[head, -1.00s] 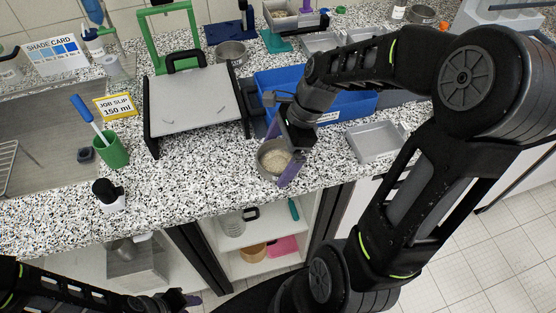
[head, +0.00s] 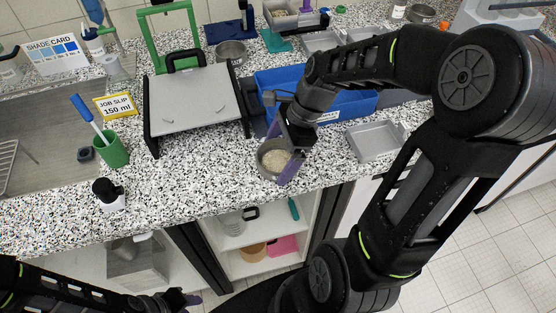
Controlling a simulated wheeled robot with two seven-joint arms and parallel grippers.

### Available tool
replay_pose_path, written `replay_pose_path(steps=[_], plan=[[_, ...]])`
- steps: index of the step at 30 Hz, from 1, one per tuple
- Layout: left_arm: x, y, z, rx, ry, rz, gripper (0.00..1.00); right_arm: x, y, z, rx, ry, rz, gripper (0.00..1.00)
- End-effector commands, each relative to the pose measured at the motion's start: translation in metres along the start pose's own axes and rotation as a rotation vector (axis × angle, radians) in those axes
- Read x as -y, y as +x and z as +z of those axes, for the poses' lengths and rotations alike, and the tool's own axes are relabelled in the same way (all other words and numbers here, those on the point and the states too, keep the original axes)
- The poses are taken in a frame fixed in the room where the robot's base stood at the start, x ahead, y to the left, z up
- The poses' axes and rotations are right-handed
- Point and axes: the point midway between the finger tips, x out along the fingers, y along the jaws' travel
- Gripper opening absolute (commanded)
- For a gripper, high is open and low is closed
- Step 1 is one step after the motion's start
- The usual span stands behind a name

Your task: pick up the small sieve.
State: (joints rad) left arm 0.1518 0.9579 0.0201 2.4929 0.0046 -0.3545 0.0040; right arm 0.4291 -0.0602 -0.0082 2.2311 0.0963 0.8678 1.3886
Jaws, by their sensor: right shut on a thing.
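The small sieve (head: 264,166) is a round grey metal pan with pale grains in it, near the front edge of the speckled counter. My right gripper (head: 281,156) points down at it and is shut on its rim, with one purple finger on the near right side. The gripper body hides part of the sieve's far right side. I cannot tell whether the sieve touches the counter. My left gripper (head: 186,299) shows only in part at the bottom edge, low in front of the cabinet, and its jaw opening is unclear.
A blue bin (head: 345,104) stands behind my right gripper, and a grey tray (head: 374,142) lies to its right. A grey-topped stand (head: 195,103) is to the left, with a green cup (head: 113,150) beyond it. Another round metal pan (head: 231,52) sits behind.

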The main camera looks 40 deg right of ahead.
Motion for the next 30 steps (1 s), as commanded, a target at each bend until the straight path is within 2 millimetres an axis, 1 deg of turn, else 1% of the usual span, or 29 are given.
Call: replay_pose_path(steps=[1, 4, 11, 14, 17, 20, 27, 30], plan=[[0.000, 0.000, 0.000, 0.000, 0.000, 0.000, 0.36, 0.000, 0.000, 0.000, 0.000, 0.000, 0.000, 0.54], [0.000, 0.000, 0.000, 0.000, 0.000, 0.000, 0.36, 0.000, 0.000, 0.000, 0.000, 0.000, 0.000, 0.46], [0.000, 0.000, 0.000, 0.000, 0.000, 0.000, 0.36, 0.000, -0.001, 0.000, 0.000, 0.000, -0.001, 0.46], [0.000, 0.000, 0.000, 0.000, 0.000, 0.000, 0.36, 0.001, -0.005, 0.002, 0.000, -0.001, -0.002, 0.46], [0.000, 0.000, 0.000, 0.000, 0.000, 0.000, 0.36, 0.001, -0.014, 0.006, 0.000, -0.003, -0.004, 0.46], [0.000, 0.001, 0.000, 0.000, 0.000, 0.000, 0.36, 0.001, -0.030, 0.012, 0.000, -0.002, -0.006, 0.46], [0.001, 0.003, 0.000, -0.001, 0.001, 0.001, 0.36, 0.001, -0.072, 0.030, 0.000, -0.002, -0.005, 0.46], [0.001, 0.003, -0.001, -0.001, 0.001, 0.001, 0.36, 0.001, -0.085, 0.035, 0.000, -0.001, -0.003, 0.46]])
